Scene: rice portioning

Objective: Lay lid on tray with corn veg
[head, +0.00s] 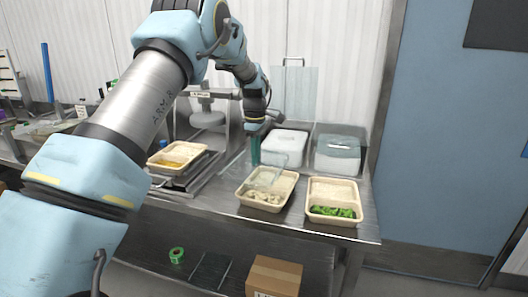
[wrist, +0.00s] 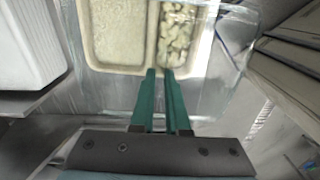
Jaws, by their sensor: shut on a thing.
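My gripper (wrist: 165,75) is shut on a clear lid (wrist: 222,85), its green fingers pinching the lid's near edge. In the head view the see-through lid (head: 268,174) is tilted above the middle tray (head: 262,206); whether it touches the tray cannot be told. This tray holds rice and pale, chunky pieces, also seen through the lid in the wrist view. The tray with yellow corn (head: 180,166) stands at the left on a scale, open on top. The right tray (head: 333,221) holds rice and green vegetables and is also uncovered.
A white container (head: 285,143) and a clear-topped container (head: 338,155) stand behind the middle and right trays. The scale (head: 186,181) is at the left of the steel table (head: 365,205). A cardboard box (head: 274,276) and green tape (head: 176,255) are below.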

